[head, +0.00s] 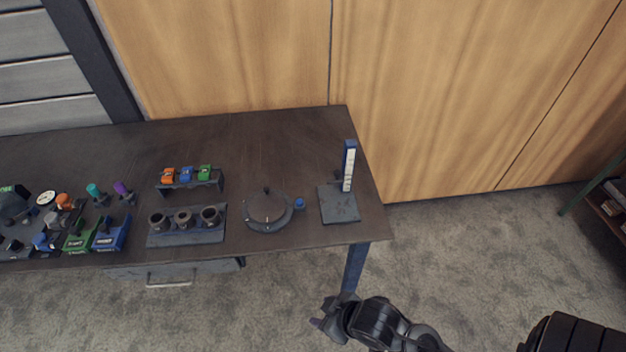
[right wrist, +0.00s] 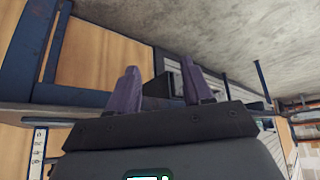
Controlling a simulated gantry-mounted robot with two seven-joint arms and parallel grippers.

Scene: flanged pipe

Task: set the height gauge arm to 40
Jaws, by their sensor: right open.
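The height gauge (head: 348,168) stands upright near the right end of the dark table, a blue post with a white scale strip. Its square base plate (head: 340,206) lies flat on the table. A small dark part beside the post may be its arm, too small to read a height. The scale post also shows at the lower left of the right wrist view (right wrist: 38,153). My right gripper (head: 318,318) is in front of the table's front right corner, beyond the edge and apart from the gauge. Its two purple fingers (right wrist: 160,85) are apart and empty. My left gripper is not in view.
A round dark fixture with a blue knob (head: 299,203) sits left of the gauge. A block with three cups (head: 184,222), a rack of coloured pieces (head: 188,178) and several parts stand further left. The table's front right leg (head: 354,268) is near my right gripper.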

